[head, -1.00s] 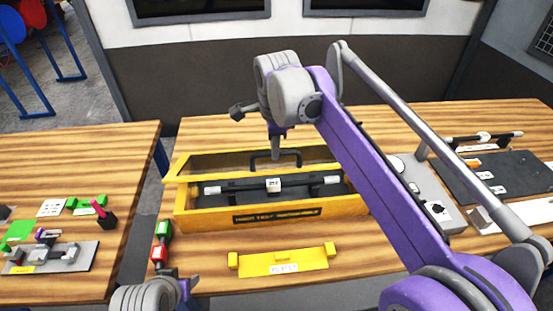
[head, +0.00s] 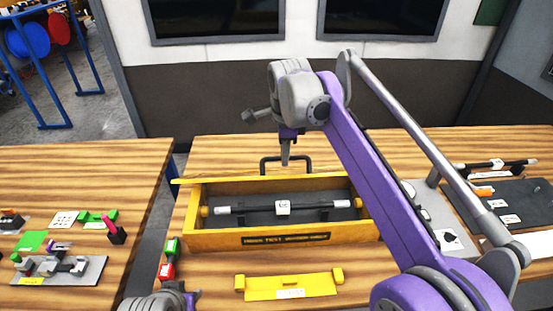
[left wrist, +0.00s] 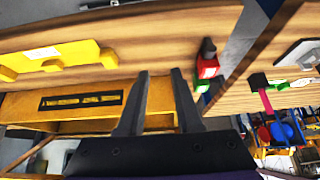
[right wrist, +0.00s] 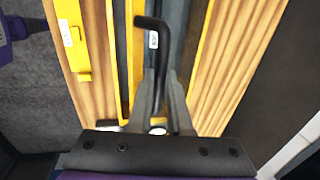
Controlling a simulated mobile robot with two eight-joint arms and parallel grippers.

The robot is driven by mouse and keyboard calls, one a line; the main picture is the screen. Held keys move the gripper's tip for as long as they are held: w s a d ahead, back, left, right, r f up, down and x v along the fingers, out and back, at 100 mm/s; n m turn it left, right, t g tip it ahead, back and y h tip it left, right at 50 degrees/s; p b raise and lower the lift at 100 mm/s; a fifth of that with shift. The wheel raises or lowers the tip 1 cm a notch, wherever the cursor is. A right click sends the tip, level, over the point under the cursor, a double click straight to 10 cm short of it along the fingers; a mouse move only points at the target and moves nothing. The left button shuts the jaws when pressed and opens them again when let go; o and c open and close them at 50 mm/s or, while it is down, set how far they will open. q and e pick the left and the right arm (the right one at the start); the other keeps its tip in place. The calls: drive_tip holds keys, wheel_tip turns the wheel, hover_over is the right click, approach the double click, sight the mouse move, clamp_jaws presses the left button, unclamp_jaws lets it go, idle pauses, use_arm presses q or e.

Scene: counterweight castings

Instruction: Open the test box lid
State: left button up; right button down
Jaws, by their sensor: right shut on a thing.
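The yellow test box (head: 215,240) stands on the middle wooden table. Its lid (head: 182,181) is raised at the back and shows almost edge-on in the head view, leaving the box interior in plain sight. A dark bar with a white label (head: 283,208) lies inside. My right gripper (head: 285,161) is at the black lid handle (head: 264,167). In the right wrist view its fingers (right wrist: 162,80) are shut on the handle (right wrist: 152,22). My left gripper (left wrist: 161,73) is open and empty in the left wrist view, with the box front (left wrist: 75,102) beyond its fingers.
A yellow bracket (head: 290,285) lies in front of the box. A green and red button unit (head: 167,270) stands at the box's front left. A grey panel (head: 450,240) and a dark mat (head: 510,185) are to the right. Bare tabletop shows behind the box.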

use_arm(q)
drive_tip(key=m, duration=0.2)
drive_tip(key=shift+w+d+r+m, duration=0.15)
drive_tip(key=shift+w+r+m, duration=0.15)
drive_tip(key=shift+r, duration=0.05)
clamp_jaws()
drive_tip(key=w+d+r+m+t, duration=0.3)
drive_tip(key=d+r+m, duration=0.3)
drive_tip(key=m, duration=1.1)
drive_tip(key=w+d+r+m+t, duration=0.35)
drive_tip(key=r+m, duration=0.45)
drive_tip(key=m, duration=0.8)
drive_tip(key=w+f, duration=0.1)
drive_tip(key=w, duration=1)
drive_tip(key=shift+d, duration=0.25)
